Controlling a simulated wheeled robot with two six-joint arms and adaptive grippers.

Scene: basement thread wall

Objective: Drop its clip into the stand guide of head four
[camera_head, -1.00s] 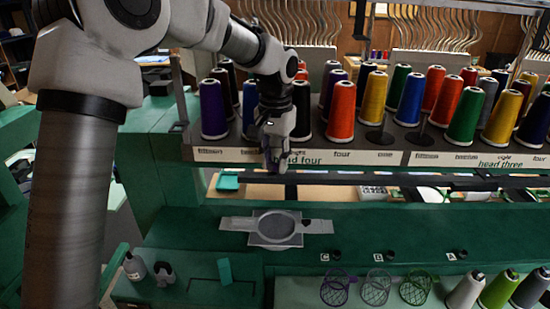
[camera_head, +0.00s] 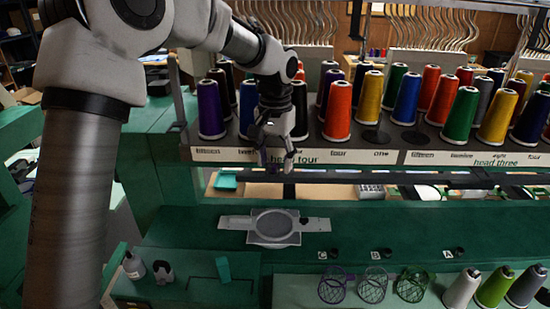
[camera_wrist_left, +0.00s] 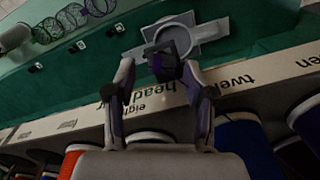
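My left gripper (camera_head: 276,158) hangs in front of the white label strip (camera_head: 342,155) of head four, over its left part. In the left wrist view, its two fingers (camera_wrist_left: 160,72) stand apart. A dark, purple-tinged piece (camera_wrist_left: 165,66), perhaps the clip, shows between the tips. I cannot tell whether both fingers touch it. The strip (camera_wrist_left: 65,125), reading "eight" and "twelve", runs behind the fingers. No stand guide can be made out clearly; the arm and gripper cover part of head four's rack. My right gripper is out of view.
Thread cones, including an orange one (camera_head: 338,110), crowd the rack behind the strip. A grey hoop frame (camera_head: 273,224) lies on the green machine below. Wire mesh baskets (camera_head: 333,290) and loose cones (camera_head: 461,289) stand at the front.

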